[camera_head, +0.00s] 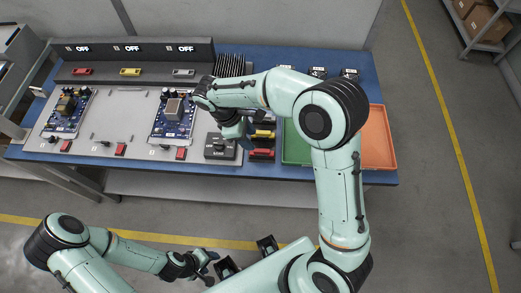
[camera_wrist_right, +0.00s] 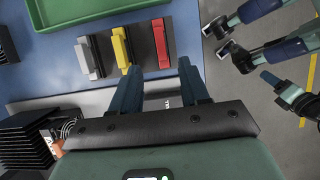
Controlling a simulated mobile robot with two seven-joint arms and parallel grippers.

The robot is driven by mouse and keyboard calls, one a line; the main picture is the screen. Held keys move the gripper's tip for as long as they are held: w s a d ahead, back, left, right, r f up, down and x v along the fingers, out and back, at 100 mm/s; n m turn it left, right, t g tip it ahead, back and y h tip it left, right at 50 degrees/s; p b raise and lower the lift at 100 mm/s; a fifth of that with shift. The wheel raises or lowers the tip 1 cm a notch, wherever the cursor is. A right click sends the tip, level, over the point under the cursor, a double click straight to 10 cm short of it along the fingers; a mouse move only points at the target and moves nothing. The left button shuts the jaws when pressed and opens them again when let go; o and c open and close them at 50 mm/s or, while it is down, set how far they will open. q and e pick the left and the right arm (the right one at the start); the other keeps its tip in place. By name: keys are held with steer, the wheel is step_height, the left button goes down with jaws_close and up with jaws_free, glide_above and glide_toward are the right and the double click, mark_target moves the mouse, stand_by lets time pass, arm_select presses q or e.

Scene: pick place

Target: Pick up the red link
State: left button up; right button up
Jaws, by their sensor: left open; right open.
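A red link (camera_head: 262,154) lies at the front edge of the blue bench, in front of a yellow link (camera_head: 263,134). In the right wrist view the red link (camera_wrist_right: 161,42) is the rightmost of three parallel links, beside the yellow one (camera_wrist_right: 122,48) and a grey one (camera_wrist_right: 88,57). My right gripper (camera_head: 243,133) is open and empty, just left of the links in the head view. Its fingertips (camera_wrist_right: 160,70) are close to the red link's near end, with no visible grip. My left gripper (camera_head: 208,264) is open, low in front of the bench and away from the links.
A green tray (camera_head: 296,148) and an orange tray (camera_head: 378,138) sit to the right, partly behind my right arm. A dark grey device (camera_head: 219,147) stands left of the links. Circuit boards (camera_head: 173,117) and a black finned block (camera_head: 231,65) occupy the bench.

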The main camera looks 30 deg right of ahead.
mark_target(260, 150)
steer(key=x, duration=0.8)
steer(key=shift+s+d+f, duration=0.1)
steer(key=shift+s+f, duration=0.1)
steer(key=shift+f, duration=0.1)
jaws_close()
